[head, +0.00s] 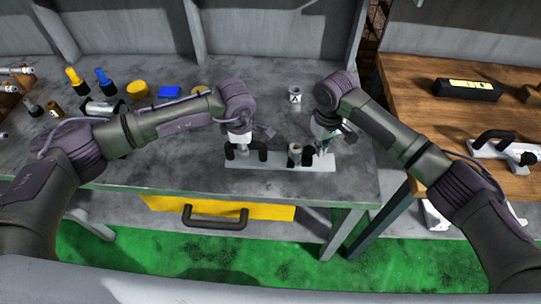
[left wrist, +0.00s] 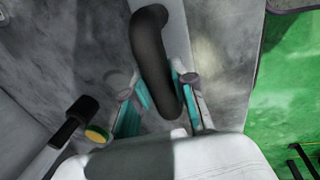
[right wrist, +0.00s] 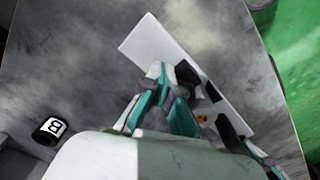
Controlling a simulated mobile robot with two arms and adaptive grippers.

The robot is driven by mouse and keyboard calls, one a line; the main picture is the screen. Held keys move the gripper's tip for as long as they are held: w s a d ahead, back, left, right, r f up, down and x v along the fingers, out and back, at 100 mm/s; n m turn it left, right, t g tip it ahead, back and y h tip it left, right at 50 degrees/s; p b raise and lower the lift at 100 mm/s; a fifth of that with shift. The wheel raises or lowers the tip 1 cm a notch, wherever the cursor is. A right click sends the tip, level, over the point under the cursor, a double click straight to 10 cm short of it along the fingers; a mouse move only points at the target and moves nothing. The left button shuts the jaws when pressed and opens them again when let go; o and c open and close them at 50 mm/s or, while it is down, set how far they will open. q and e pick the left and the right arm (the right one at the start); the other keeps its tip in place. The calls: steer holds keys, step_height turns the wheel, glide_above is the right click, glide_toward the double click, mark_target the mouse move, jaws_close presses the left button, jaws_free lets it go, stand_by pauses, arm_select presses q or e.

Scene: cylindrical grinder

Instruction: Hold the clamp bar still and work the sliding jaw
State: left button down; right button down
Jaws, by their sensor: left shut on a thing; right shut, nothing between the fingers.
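The clamp bar is a flat white bar (head: 275,162) lying along the front edge of the grey bench. A black arched handle (left wrist: 152,45) rises from its left end. My left gripper (head: 241,148) is shut on this handle, with teal fingers on both sides in the left wrist view. Black blocks around a small brass-coloured part, apparently the sliding jaw (head: 295,158), sit right of the bar's middle. My right gripper (head: 325,146) is shut and empty over the bar's right part. In the right wrist view its fingers (right wrist: 160,85) partly cover the white bar (right wrist: 160,40).
Yellow and blue items (head: 138,90) lie at the back left. A wooden table (head: 440,110) to the right holds a black case (head: 467,89) and another clamp-like piece (head: 505,150). A yellow drawer (head: 265,210) is below.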

arm_select(q)
steer(key=shift+d, duration=0.3)
arm_select(e)
steer(key=shift+a+r, duration=0.15)
steer(key=shift+r, duration=0.45)
steer(key=shift+a+r, duration=0.15)
steer(key=shift+r, duration=0.45)
arm_select(q)
steer(key=shift+a, duration=0.3)
arm_select(e)
steer(key=shift+d+r, duration=0.2)
steer(key=shift+r, duration=0.55)
steer(key=shift+d+r, duration=0.2)
steer(key=shift+r, duration=0.6)
steer(key=shift+d+r, duration=0.2)
steer(key=shift+r, duration=0.55)
arm_select(q)
steer(key=c, duration=0.9)
jaws_free()
steer(key=r, duration=0.4)
steer(key=s+r, duration=0.1)
steer(key=r, duration=0.3)
steer(key=s+r, duration=0.1)
steer(key=r, duration=0.2)
steer(key=shift+s+r, duration=0.15)
steer(key=shift+r, duration=0.25)
